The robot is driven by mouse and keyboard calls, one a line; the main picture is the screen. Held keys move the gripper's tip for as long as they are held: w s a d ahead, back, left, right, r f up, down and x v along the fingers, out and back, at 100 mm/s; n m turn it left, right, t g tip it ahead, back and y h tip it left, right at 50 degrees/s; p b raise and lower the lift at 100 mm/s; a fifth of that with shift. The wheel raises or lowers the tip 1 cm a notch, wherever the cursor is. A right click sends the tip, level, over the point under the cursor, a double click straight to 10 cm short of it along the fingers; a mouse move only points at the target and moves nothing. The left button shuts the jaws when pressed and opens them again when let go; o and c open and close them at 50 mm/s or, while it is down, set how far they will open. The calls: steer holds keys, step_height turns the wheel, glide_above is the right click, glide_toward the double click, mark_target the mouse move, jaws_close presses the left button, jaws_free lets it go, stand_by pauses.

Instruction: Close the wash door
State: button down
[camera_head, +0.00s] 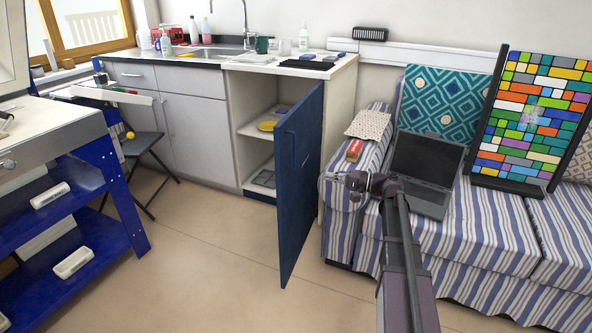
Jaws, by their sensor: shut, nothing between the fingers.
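The wash door (302,180) is a dark blue cabinet door, hinged at its right side and standing wide open toward me. The open cabinet (231,130) behind it shows a shelf with a yellow item, and some flat grey things at the bottom. I cannot tell whether the fingertips touch the door.
A blue workbench (110,185) and a folding chair (148,150) stand left. The floor (215,240) between is clear.

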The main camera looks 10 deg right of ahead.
mark_target(284, 168)
steer(key=shift+d, duration=0.25)
steer(key=x, duration=1.3)
steer(key=shift+w+a, duration=0.25)
steer(key=shift+w, duration=0.05)
